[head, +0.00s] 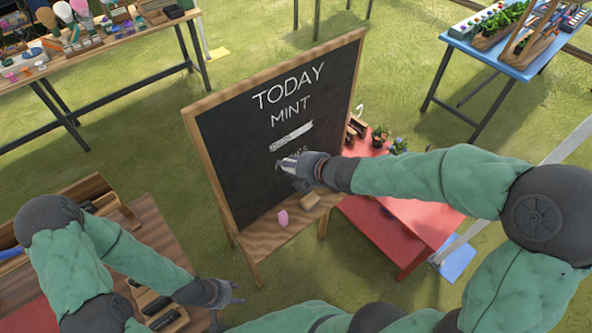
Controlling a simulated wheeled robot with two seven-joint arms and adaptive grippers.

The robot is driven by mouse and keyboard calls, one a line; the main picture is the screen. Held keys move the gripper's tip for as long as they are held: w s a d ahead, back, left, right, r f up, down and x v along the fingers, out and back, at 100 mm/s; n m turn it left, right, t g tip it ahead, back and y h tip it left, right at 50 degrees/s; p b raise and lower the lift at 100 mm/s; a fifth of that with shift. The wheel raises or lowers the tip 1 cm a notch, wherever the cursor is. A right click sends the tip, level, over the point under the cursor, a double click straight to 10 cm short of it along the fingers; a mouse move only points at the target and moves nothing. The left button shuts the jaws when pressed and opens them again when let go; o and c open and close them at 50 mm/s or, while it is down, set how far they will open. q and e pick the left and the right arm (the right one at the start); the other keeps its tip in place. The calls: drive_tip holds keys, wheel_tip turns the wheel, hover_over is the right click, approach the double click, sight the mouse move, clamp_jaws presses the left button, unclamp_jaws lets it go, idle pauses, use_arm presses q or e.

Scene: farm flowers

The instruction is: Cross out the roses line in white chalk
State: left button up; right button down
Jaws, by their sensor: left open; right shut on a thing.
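The chalkboard (235,150) stands in the middle in a wooden frame. It reads TODAY, then MINT in white. Below MINT a thick white slanted band (291,137) covers the third line, so its letters cannot be read. A fourth line is mostly hidden behind my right gripper (285,166); only its last letters show. My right gripper is at the board face just below the white band, shut on a small piece, seemingly the white chalk, barely visible between the fingers. My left gripper (236,293) is open and empty, low in front of the board, away from it.
On the board's ledge (262,236) lie a pink chalk (283,217) and a tan block (309,200). A wooden table with trays (150,222) is at lower left. A red table (425,215) with potted plants stands right behind the board. A blue table (520,55) is at upper right.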

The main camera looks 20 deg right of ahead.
drive_tip(key=shift+w+a+b, duration=0.1)
drive_tip(key=shift+w+a, duration=0.2)
drive_tip(key=shift+w, duration=0.45)
drive_tip(key=shift+w+a+b, duration=0.15)
drive_tip(key=shift+w+a, duration=0.1)
drive_tip(key=shift+w, duration=0.5)
drive_tip(key=shift+w+a+b, duration=0.1)
drive_tip(key=shift+w+a, duration=0.2)
drive_tip(key=shift+w, duration=0.45)
drive_tip(key=shift+w+a, duration=0.2)
drive_tip(key=shift+w, duration=0.35)
drive_tip(key=shift+d, duration=0.1)
